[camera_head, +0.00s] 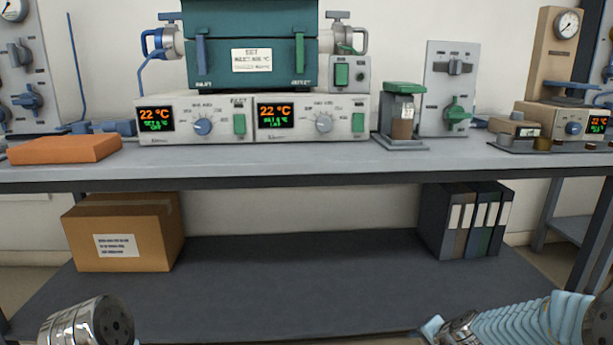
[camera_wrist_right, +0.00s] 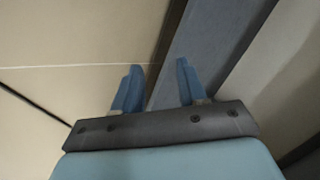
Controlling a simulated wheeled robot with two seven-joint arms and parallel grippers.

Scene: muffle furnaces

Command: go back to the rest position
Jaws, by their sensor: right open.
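My right gripper (camera_wrist_right: 159,78) shows in the right wrist view with its two blue fingers apart and nothing between them. Pale floor and a grey-blue beam lie beyond the fingers. In the head view my right arm comes in at the bottom right corner, low in front of the bench. A metal link of my left arm shows at the bottom left corner of the head view. My left gripper's fingers are not visible.
The bench (camera_head: 330,160) spans the view; furnace control units (camera_head: 219,140) with 22 °C displays stand on it. An orange block (camera_head: 65,149) lies at its left. A cardboard box (camera_head: 145,243) and several binders (camera_head: 437,222) stand on the lower shelf (camera_head: 310,275), clear between them.

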